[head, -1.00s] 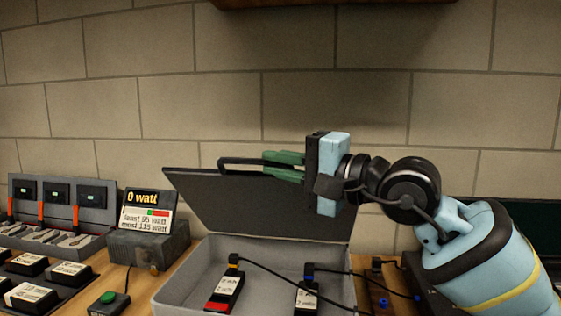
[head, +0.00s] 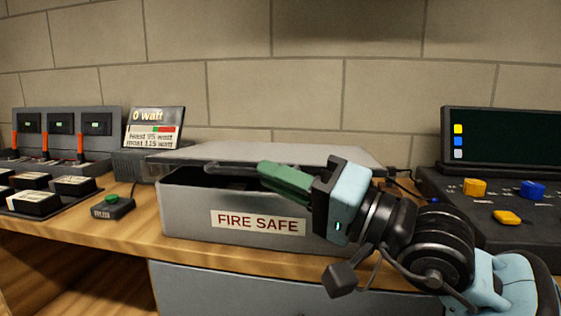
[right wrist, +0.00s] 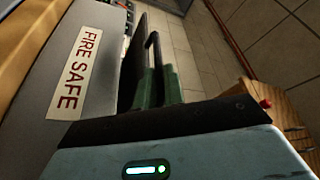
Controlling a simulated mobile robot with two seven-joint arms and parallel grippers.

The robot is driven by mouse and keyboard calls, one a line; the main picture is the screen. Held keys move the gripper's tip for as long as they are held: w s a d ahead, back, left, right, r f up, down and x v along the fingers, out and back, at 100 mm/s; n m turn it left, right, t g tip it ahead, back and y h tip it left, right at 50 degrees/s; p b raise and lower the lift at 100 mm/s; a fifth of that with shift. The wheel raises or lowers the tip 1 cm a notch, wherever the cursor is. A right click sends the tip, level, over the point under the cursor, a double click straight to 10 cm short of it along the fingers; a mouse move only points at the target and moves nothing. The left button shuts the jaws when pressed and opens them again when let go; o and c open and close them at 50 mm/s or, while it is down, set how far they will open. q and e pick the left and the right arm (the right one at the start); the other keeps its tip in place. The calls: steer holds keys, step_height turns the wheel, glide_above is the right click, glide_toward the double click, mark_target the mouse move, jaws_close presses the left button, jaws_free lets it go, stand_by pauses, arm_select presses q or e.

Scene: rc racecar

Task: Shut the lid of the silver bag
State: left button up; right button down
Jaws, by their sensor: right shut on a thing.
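The silver bag (head: 185,215) is a grey box labelled "FIRE SAFE" on the wooden bench; its front wall also shows in the right wrist view (right wrist: 60,35). Its lid (head: 290,153) is lowered over the box, with a dark gap left under its front edge. My right gripper (head: 268,173) has green fingers shut on the dark handle (head: 225,166) at the lid's front edge. In the right wrist view the fingers (right wrist: 158,85) are around the handle (right wrist: 152,45). The gripper hides part of the box's right front. My left gripper is not in view.
A "0 watt" display (head: 155,125) stands behind the box's left side, with a green button box (head: 113,205) in front. Battery trays and a charger (head: 65,135) are at the left. A dark console with coloured knobs (head: 500,210) is at the right.

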step_height(320, 180, down, 4)
steer(key=shift+r+b, duration=0.1)
steer(key=shift+b, duration=0.65)
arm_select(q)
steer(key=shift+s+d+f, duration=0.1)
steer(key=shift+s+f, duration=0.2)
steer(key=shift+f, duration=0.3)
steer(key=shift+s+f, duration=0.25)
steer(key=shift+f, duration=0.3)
arm_select(e)
steer(key=shift+f, duration=0.25)
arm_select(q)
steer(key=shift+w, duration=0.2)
arm_select(e)
steer(key=shift+w+f, duration=0.1)
steer(key=shift+f, duration=0.05)
steer(key=c, duration=1.5)
jaws_free()
steer(key=shift+d, duration=0.1)
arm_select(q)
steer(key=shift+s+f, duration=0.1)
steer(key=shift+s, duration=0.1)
arm_select(e)
steer(key=shift+v, duration=3.85)
